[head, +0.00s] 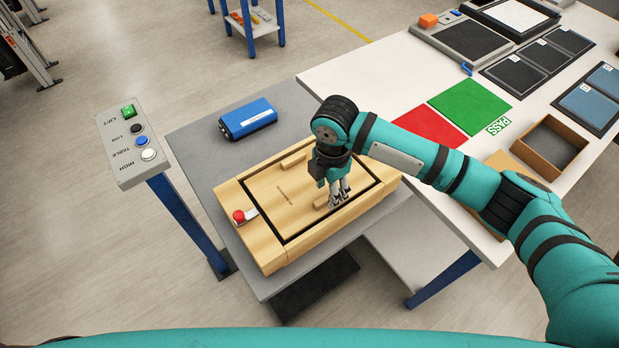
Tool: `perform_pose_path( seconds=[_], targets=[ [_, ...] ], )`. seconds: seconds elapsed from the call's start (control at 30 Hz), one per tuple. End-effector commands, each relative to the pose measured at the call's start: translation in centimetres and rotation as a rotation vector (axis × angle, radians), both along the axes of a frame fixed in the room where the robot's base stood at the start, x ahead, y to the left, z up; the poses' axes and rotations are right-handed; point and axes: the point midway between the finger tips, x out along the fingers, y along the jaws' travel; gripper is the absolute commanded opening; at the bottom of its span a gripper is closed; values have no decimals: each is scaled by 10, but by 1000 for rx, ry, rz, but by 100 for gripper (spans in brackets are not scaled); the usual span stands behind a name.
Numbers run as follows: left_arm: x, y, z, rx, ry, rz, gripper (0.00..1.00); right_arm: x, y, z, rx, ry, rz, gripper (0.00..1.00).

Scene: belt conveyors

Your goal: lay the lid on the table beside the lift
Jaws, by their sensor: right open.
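A light wooden crate (238,213) sits on the grey lift platform (193,153). Its wooden lid (285,208) lies flat on top inside a black outline, with a small wooden bar (294,160) near its far edge and another bar (321,202) near its right side. My right gripper (340,199) points down over the right part of the lid, next to that second bar, fingers open. Whether the fingers touch the bar cannot be told. The white table (380,77) stands right of the lift. My left gripper is not in view.
A red-knobbed latch (239,216) is on the crate's left edge. A blue box (247,119) lies behind the crate. A button post (132,142) stands left. The table holds a red mat (428,128), green mat (470,106), open cardboard box (549,147) and trays; its near-left corner is bare.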

Motion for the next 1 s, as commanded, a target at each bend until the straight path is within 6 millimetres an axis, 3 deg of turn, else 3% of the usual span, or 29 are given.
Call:
perform_pose_path(
  seconds=[0.2, 0.47, 0.8, 1.0],
  targets=[
    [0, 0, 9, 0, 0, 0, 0, -2, 2, -25, -1, 1, -1, 44],
    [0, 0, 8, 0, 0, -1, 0, -1, 2, -27, 1, -1, 0, 44],
    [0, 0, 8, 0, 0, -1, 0, -1, 2, -27, 1, -1, 0, 0],
    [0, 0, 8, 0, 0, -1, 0, -1, 2, -27, 0, -1, 0, 0]
  ],
)
